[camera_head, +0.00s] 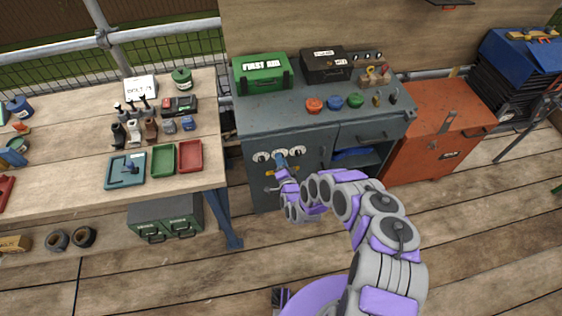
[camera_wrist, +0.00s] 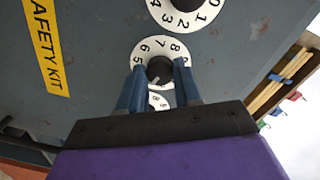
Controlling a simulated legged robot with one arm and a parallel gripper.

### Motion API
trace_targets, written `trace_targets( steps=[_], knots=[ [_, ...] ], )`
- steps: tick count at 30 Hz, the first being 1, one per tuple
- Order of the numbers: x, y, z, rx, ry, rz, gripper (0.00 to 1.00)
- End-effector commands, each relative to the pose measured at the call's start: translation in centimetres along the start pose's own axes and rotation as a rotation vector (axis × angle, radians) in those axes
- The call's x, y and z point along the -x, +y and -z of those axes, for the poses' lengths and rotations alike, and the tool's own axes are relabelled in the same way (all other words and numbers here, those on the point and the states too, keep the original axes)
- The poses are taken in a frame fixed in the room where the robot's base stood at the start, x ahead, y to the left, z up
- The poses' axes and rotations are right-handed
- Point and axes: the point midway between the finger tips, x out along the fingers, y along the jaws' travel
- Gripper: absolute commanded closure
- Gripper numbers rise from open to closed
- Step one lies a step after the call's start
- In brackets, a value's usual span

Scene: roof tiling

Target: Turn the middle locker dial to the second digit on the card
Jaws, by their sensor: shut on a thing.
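Three white locker dials sit in a row on the front of the grey cabinet (camera_head: 257,187). The middle dial (camera_wrist: 145,52) shows digits 5, 6, 7 and 8 around a dark knob (camera_wrist: 160,68) in the wrist view. My gripper (camera_wrist: 160,72) is shut on that knob, one blue finger on each side. The fingers hide part of its ring. In the head view, my gripper (camera_head: 281,163) covers part of the middle dial.
A yellow SAFETY KIT label (camera_wrist: 46,45) is beside the dials. A green first aid box (camera_head: 262,74) and a black box (camera_head: 325,66) stand on the cabinet. A workbench (camera_head: 80,190) is at left, an orange cabinet (camera_head: 437,130) at right. Open decking lies in front.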

Motion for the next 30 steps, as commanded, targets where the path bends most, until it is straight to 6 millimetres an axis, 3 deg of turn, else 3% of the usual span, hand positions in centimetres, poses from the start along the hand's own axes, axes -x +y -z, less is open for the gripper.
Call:
trace_targets(
  steps=[8, 9, 16, 30],
  knots=[
    [0.19, 0.43, -0.11, -0.001, -0.003, -0.011, 0.97],
    [0.19, 0.42, -0.11, 0.000, -0.003, -0.011, 0.64],
    [0.17, 0.20, -0.04, 0.000, -0.001, -0.006, 0.42],
    [0.42, -0.06, 0.01, 0.001, -0.001, -0.002, 0.41]
  ],
)
